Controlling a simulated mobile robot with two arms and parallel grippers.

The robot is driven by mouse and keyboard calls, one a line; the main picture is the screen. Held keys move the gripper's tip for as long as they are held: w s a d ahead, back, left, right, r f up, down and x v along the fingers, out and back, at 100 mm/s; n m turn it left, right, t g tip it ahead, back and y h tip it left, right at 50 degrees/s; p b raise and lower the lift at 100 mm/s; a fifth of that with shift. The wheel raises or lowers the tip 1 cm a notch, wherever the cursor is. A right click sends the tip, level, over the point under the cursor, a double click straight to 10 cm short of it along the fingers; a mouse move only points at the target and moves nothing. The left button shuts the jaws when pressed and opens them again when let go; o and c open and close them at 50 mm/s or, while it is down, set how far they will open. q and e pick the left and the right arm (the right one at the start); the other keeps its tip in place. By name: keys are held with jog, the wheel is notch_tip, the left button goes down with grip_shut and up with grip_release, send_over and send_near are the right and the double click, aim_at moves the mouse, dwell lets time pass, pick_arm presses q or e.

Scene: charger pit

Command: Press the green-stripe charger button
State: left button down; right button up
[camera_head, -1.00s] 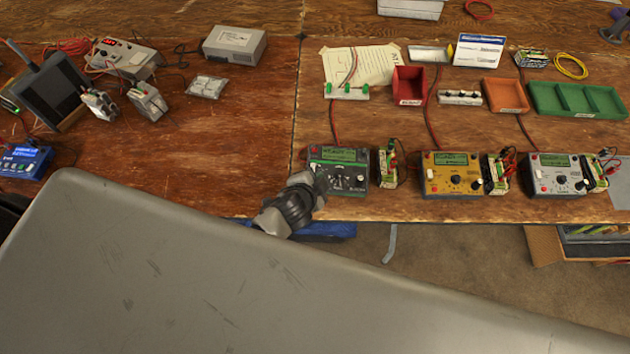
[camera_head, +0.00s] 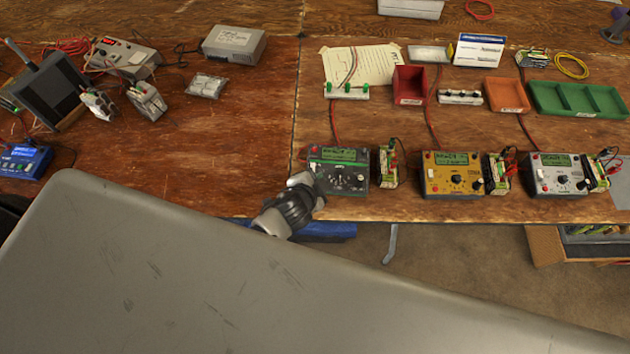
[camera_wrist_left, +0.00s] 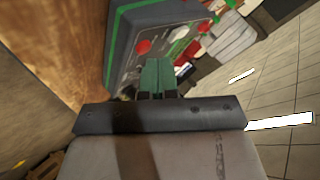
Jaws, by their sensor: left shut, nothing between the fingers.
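The green-stripe charger (camera_head: 350,184) is the dark box at the left end of the row of chargers, with a lit green display. In the left wrist view its dark body with a green edge stripe (camera_wrist_left: 120,24) fills the upper middle, with a red button (camera_wrist_left: 143,46) and a pale oval control (camera_wrist_left: 180,33) on its face. My left gripper (camera_head: 314,182) is shut and empty at the charger's front left corner. Its green fingertips (camera_wrist_left: 158,64) appear over the charger's face in the wrist view; contact cannot be told. My right gripper is not in view.
A yellow charger (camera_head: 438,186) and a silver charger (camera_head: 546,187) stand to the right, with battery packs (camera_head: 388,166) beside them. Red leads run behind. The table's front edge is close below the chargers. Bare wood lies left of the gripper.

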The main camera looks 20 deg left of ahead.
pick_arm(q)
jog(key=shift+f+b, duration=0.3)
jog(key=shift+f, duration=0.15)
dwell(0.3)
jog(key=shift+r, duration=0.1)
jog(key=shift+s+r+p, duration=0.1)
jog(key=shift+r+p, duration=0.65)
jog(key=shift+p, duration=0.1)
jog(key=r+p, duration=0.3)
jog(key=s+r+p, duration=0.1)
jog(key=r+p, duration=0.1)
jog(key=shift+d, duration=0.1)
jog(key=shift+w+f, duration=0.1)
dwell(0.3)
dwell(0.5)
